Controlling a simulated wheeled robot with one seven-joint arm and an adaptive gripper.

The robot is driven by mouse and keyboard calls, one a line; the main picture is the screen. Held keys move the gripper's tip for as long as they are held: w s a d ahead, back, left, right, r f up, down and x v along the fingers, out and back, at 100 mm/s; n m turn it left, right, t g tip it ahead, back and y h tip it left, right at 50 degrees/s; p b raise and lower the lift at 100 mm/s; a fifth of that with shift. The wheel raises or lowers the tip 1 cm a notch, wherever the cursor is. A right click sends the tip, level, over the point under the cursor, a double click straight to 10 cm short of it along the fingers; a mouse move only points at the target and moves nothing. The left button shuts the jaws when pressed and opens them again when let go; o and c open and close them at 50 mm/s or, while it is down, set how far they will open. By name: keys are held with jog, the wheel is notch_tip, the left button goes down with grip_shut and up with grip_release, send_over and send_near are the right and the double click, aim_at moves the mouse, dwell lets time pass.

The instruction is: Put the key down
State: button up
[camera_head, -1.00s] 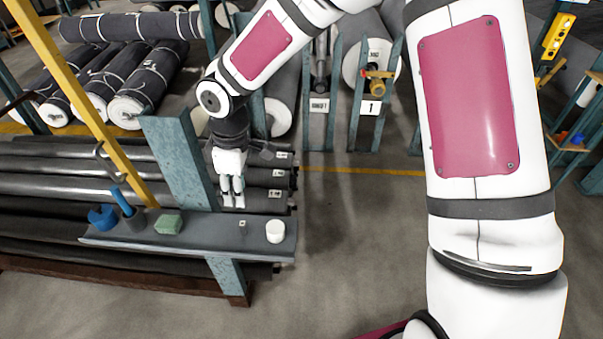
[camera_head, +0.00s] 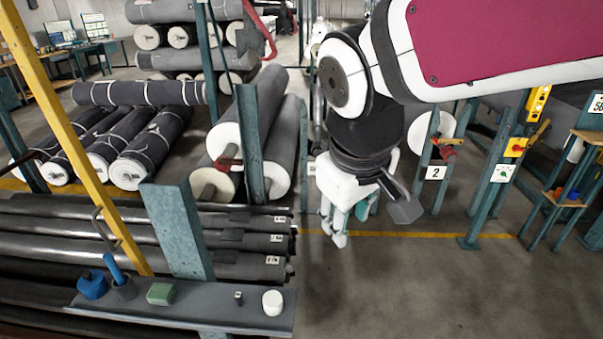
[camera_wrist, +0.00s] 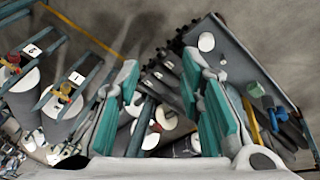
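My gripper (camera_head: 345,226) hangs pointing down over open floor, to the right of the grey shelf (camera_head: 190,317) and apart from it. In the wrist view my gripper (camera_wrist: 160,70) is open, its two teal-padded fingers well apart with nothing seen between them. I cannot make out a key for sure in any view. A small dark item (camera_head: 238,298) with a pale top stands on the shelf, left of a white round piece (camera_head: 273,302); it is too small to identify. It also seems to show in the wrist view (camera_wrist: 223,62).
Floor right of the shelf is clear.

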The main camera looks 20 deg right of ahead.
jog(key=s+d+r+m+t+y, duration=0.1)
jog(key=s+r+m, duration=0.1)
jog(key=s, duration=0.5)
jog(key=shift+s+d+m+t+y, duration=0.25)
jog(key=shift+s+m+t+y, duration=0.1)
jog(key=shift+m, duration=0.45)
